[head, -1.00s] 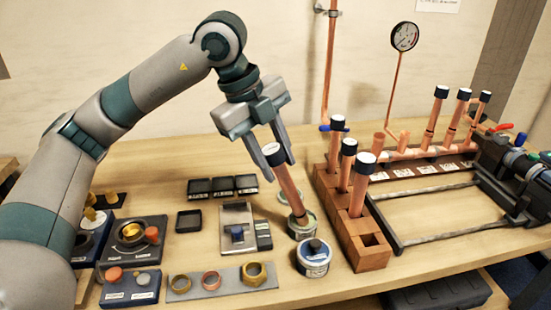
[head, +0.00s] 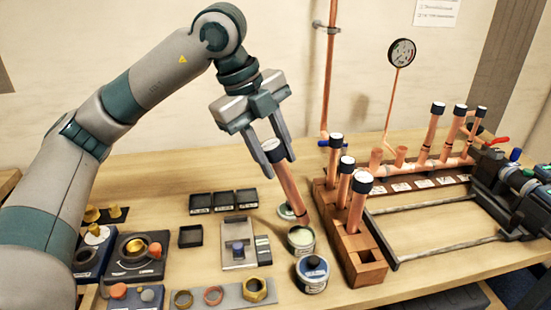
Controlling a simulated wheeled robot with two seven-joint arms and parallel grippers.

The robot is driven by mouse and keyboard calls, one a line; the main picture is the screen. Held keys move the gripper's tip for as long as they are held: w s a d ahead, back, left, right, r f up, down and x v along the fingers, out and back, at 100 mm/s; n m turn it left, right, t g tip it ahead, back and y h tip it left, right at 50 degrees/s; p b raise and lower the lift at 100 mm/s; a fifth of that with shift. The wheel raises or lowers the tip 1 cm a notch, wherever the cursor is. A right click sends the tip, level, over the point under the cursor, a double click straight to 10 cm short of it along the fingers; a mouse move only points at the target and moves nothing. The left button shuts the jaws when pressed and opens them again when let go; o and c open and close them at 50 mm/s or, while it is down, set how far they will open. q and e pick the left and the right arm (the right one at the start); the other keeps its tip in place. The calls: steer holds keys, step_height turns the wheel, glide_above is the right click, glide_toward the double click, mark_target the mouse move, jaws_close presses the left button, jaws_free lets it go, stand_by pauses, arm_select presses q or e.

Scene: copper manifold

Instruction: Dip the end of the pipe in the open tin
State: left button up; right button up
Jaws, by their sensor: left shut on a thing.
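My left gripper (head: 273,158) is shut on a copper pipe (head: 289,188) with a dark, white-topped cap at its upper end. The pipe hangs slightly tilted, its bare lower end down and to the right. The open tin (head: 301,249) stands on the bench with its pale contents showing. The pipe's lower end shows just above the tin's far rim and appears clear of the contents; the exact gap is hard to tell. My right gripper is not in view.
A closed tin (head: 312,284) with a dark knob stands in front of the open one. A round lid (head: 289,211) lies behind it. A wooden block (head: 365,273) holding capped pipes stands close on the right. Small black trays (head: 223,201) and a scale (head: 238,256) lie left.

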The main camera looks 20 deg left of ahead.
arm_select(q)
steer(key=shift+r+p, duration=0.3)
steer(key=shift+r, duration=0.5)
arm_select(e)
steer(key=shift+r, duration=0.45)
arm_select(q)
steer(key=shift+f, duration=0.1)
steer(key=m, duration=0.2)
steer(key=w+m+g, duration=0.1)
steer(key=m, duration=0.1)
steer(key=f+m+g, duration=0.1)
steer(key=m, duration=0.1)
steer(key=shift+w+d+f+h, duration=0.1)
steer(key=shift+w+d+h, duration=0.1)
steer(key=shift+d+h, duration=0.1)
steer(key=w+f+n+y, duration=0.3)
steer(key=n, duration=1.2)
steer(key=w+f+n+t+y, duration=0.1)
steer(key=w+f+n+y, duration=0.2)
steer(key=n, duration=1.2)
steer(key=shift+w+d+f+t+y, duration=0.2)
steer(key=shift+w+d+t+y, duration=0.1)
steer(key=shift+w+y, duration=0.4)
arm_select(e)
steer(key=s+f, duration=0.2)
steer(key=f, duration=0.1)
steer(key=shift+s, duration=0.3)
arm_select(q)
steer(key=shift+s, duration=0.15)
